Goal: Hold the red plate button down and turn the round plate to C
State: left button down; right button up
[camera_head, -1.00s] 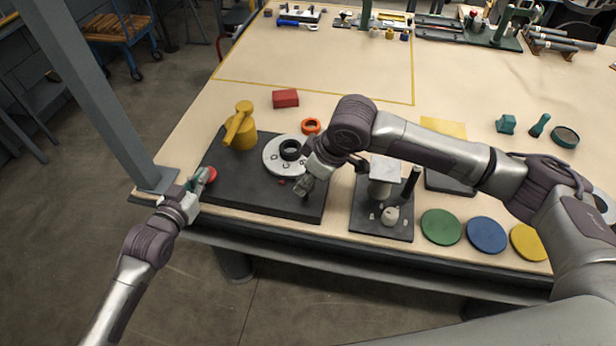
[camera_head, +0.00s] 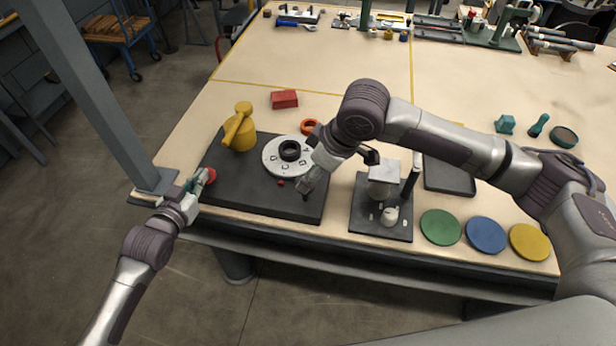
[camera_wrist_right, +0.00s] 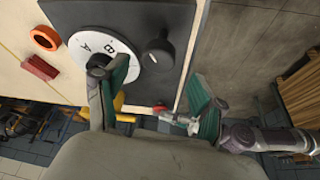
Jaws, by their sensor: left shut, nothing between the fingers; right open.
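The round white plate (camera_head: 272,160) with dark letters and a black hub (camera_head: 290,150) lies on a dark board (camera_head: 250,190). Letters A and B show on the plate in the right wrist view (camera_wrist_right: 124,48). The red button (camera_head: 210,174) is at the board's left edge. My left gripper (camera_head: 194,182) is shut at the red button; whether it presses it down cannot be told. My right gripper (camera_head: 306,187) is open and empty, just right of the plate's near side. In the right wrist view, its green finger partly hides the hub, and a dark knob (camera_wrist_right: 158,55) stands beside the plate.
A yellow lever part (camera_head: 240,132) stands at the board's back left. Behind are a red block (camera_head: 285,99) and an orange ring (camera_head: 309,127). A dark fixture (camera_head: 370,222) stands to the right, with green, blue and yellow discs (camera_head: 487,235) beyond.

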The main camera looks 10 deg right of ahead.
pick_arm(q)
jog(key=shift+s+f, duration=0.15)
jog(key=shift+f, duration=0.3)
pick_arm(e)
jog(key=v, duration=0.8)
pick_arm(q)
jog(key=shift+r, duration=0.1)
pick_arm(e)
jog(key=shift+s+r, duration=0.1)
jog(key=shift+r, duration=0.1)
pick_arm(q)
jog(key=shift+r+p, duration=0.4)
jog(key=shift+p, duration=0.1)
jog(key=r+p, duration=0.4)
jog(key=shift+w+r, duration=0.25)
jog(key=shift+r, duration=0.1)
jog(key=b+v, duration=0.2)
jog(key=v, duration=0.8)
jog(key=shift+f, duration=0.35)
pick_arm(e)
jog(key=shift+s+r, duration=0.25)
jog(key=shift+r, duration=0.35)
jog(key=shift+s+r, duration=0.25)
jog(key=shift+r, duration=0.3)
pick_arm(q)
jog(key=shift+s, duration=0.1)
pick_arm(e)
jog(key=shift+w, duration=0.1)
